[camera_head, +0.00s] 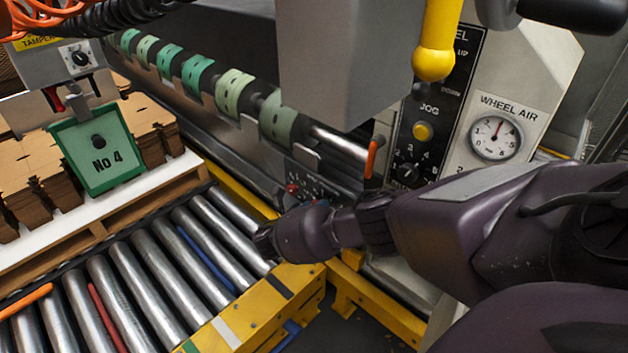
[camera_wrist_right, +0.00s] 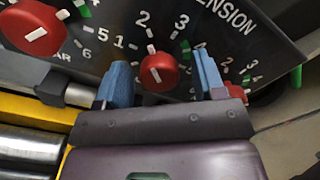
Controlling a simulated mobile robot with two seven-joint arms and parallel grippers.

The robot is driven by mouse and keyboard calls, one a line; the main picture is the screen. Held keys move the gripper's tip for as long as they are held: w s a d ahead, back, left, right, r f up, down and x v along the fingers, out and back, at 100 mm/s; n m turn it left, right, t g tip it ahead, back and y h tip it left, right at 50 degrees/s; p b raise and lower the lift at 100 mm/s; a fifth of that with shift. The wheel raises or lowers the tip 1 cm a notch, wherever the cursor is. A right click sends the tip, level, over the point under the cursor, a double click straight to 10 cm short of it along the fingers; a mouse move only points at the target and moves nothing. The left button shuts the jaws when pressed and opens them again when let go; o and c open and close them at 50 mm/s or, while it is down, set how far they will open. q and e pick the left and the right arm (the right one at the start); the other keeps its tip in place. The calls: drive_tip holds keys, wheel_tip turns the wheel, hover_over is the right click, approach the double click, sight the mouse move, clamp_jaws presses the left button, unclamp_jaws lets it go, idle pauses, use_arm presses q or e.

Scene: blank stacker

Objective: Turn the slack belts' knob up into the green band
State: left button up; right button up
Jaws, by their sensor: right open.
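A dark panel marked "TENSION" (camera_wrist_right: 225,18) fills the top of the right wrist view. A red knob (camera_wrist_right: 158,74) sits in its middle; its white mark points up, near the 2. Green marks show on its scale between 3 and 4. Another red knob (camera_wrist_right: 35,28) is at the upper left, with a slanted white line. A third red knob (camera_wrist_right: 236,93) is partly hidden behind the right finger. My right gripper (camera_wrist_right: 161,80) is open, its blue fingers on either side of the middle knob; contact cannot be told. My left gripper is not in view.
In the head view, metal rollers (camera_head: 140,285) with a yellow frame (camera_head: 265,315) lie below the panel. A green "No 4" tag (camera_head: 97,150) hangs over stacked cardboard (camera_head: 35,175) at left. A jog panel (camera_head: 425,130) and wheel air gauge (camera_head: 495,138) are at right.

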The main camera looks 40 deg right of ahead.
drive_tip(key=c, duration=0.9)
drive_tip(key=shift+m, duration=0.4)
drive_tip(key=m+p, duration=0.1)
drive_tip(key=m, duration=0.2)
drive_tip(key=shift+m, duration=0.4)
drive_tip(key=m, duration=0.4)
drive_tip(key=shift+m, duration=0.3)
drive_tip(key=m, duration=0.4)
drive_tip(key=shift+m, duration=2.2)
drive_tip(key=shift+w, duration=0.1)
